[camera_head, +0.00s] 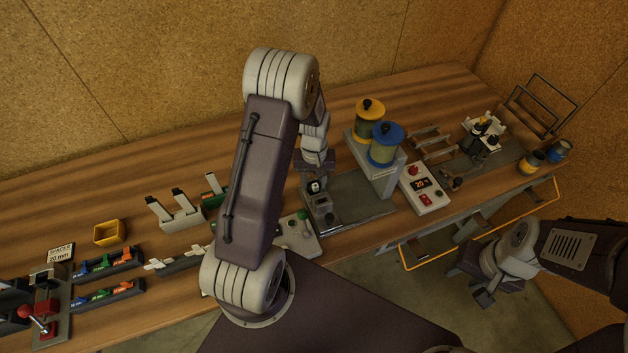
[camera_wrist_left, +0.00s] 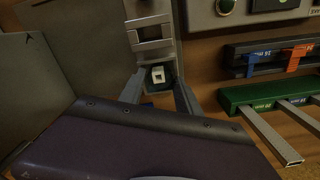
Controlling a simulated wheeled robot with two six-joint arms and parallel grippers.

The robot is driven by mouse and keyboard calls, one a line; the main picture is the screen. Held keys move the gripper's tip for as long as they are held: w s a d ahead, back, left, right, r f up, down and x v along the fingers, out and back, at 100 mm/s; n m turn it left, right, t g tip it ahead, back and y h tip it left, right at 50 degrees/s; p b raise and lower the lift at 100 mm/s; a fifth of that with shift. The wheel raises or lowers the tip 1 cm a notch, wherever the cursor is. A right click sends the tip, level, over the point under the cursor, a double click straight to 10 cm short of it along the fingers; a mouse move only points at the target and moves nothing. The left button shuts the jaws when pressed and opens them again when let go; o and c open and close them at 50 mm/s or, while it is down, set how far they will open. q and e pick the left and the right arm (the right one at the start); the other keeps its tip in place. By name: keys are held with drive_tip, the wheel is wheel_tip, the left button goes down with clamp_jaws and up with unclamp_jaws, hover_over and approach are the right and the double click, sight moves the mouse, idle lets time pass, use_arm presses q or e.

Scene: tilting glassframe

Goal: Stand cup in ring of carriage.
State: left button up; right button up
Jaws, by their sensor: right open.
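A small white, square-topped piece that may be the cup (camera_head: 315,186) sits at the left end of a grey machine plate, below my left gripper (camera_head: 314,181). It also shows in the left wrist view (camera_wrist_left: 157,74), inside a dark square opening. The left fingers (camera_wrist_left: 158,98) are apart on either side of it, and I see no clear contact. A grey block that may be the carriage (camera_head: 324,207) lies just in front of it; I cannot make out the ring. My right gripper (camera_head: 484,287) is open and empty, off the table's front edge.
Yellow (camera_head: 370,120) and blue-lidded (camera_head: 386,147) canisters stand on a grey stand behind the plate. Racks of coloured pieces (camera_head: 107,263) fill the left; an orange rail (camera_head: 484,230) runs in front.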

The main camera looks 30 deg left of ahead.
use_arm(q)
drive_tip(key=o, duration=0.3)
drive_tip(key=shift+w, duration=0.15)
drive_tip(key=shift+r, duration=0.2)
wheel_tip(320, 180, up, 12)
drive_tip(key=s+d+f+m+t, duration=0.1)
drive_tip(key=s+d+m, duration=0.4)
drive_tip(key=s, duration=0.7)
drive_tip(key=shift+s+d+f, duration=0.35)
drive_tip(key=shift+d+f, duration=0.3)
drive_tip(key=shift+d, duration=0.45)
